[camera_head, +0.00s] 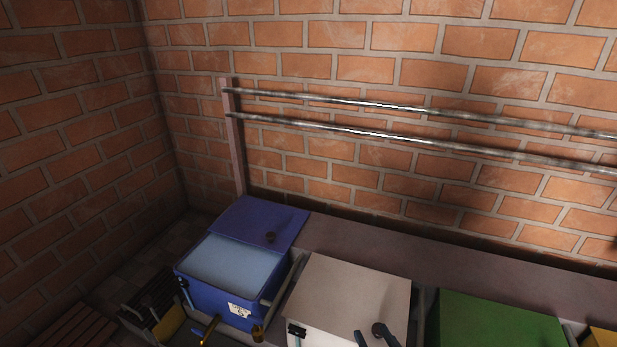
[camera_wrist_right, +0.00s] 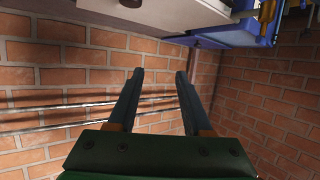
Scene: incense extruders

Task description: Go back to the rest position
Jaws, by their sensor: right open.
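My right gripper (camera_head: 374,338) shows at the bottom edge of the head view, in front of the white box's lid. In the right wrist view the right gripper (camera_wrist_right: 160,75) has its two dark fingers spread apart, with nothing between them but brick wall and rails behind. The white box (camera_head: 345,285) has its lid down, with a dark round knob (camera_head: 378,328) close to the fingers; I cannot tell if they touch. The white box also shows at the top of the wrist view (camera_wrist_right: 165,12). My left gripper is not in view.
A blue box (camera_head: 215,300) stands left with its blue lid (camera_head: 260,220) open and pale material inside. A green box (camera_head: 500,325) stands right. Two metal rails (camera_head: 400,109) run along the brick wall. A wooden slatted piece (camera_head: 70,328) lies at lower left. Space above the boxes is free.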

